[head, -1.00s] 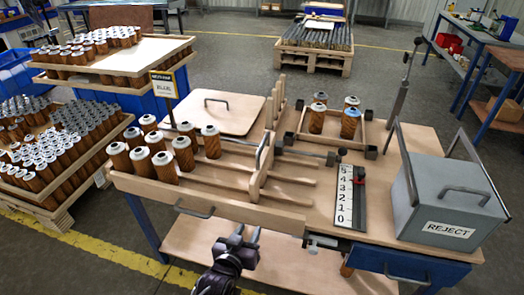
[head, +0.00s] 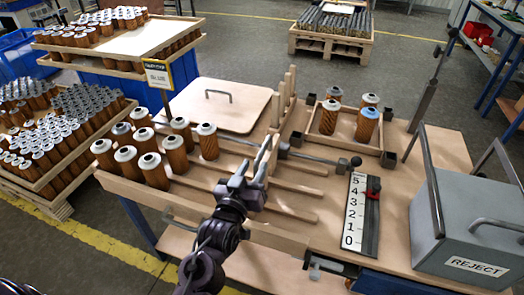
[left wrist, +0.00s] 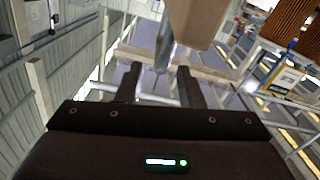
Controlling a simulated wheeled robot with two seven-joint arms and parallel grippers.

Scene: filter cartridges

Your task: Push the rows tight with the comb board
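The wooden comb board (head: 274,149) stands upright across the lanes of the bench rack, its posts rising at the back, with a grey metal handle (head: 262,152) on its near part. Several brown cartridges with pale caps, such as one at the right end (head: 207,142), stand in rows left of the board, with a bare stretch of lane between. My left gripper (head: 254,172) is at the handle. In the left wrist view the gripper (left wrist: 160,78) has its fingers apart, with the grey handle (left wrist: 164,48) lying between or just beyond the tips; contact is unclear. My right gripper is not visible.
A wooden tray (head: 330,141) with several cartridges stands right of the board. A number scale (head: 356,215) and grey REJECT box (head: 465,215) are further right. A flat lid with handle (head: 222,105) lies behind the rows. Stacked cartridge pallets (head: 65,150) stand at left.

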